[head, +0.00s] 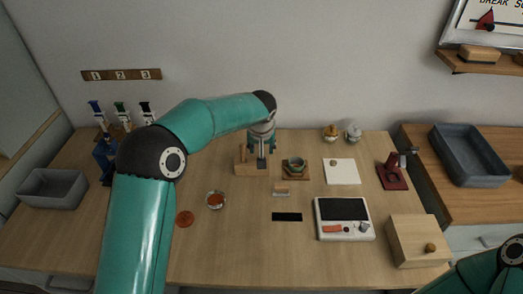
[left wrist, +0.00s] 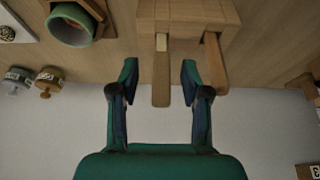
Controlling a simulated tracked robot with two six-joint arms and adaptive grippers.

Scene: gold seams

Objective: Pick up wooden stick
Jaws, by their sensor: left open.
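A wooden holder block (head: 246,170) stands near the middle back of the table and shows at the top of the left wrist view (left wrist: 188,14). Two sticks stand in it. A pale wooden stick (left wrist: 161,78) is between the fingers of my left gripper (left wrist: 158,82), with gaps on both sides. A darker stick (left wrist: 216,62) is to the right, outside the fingers. One stick (head: 243,153) shows left of my left gripper (head: 262,153) in the head view. That gripper is open above the block and partly hides it. My right gripper is out of view.
A small cup on a wooden stand (head: 295,168) is just right of the block.

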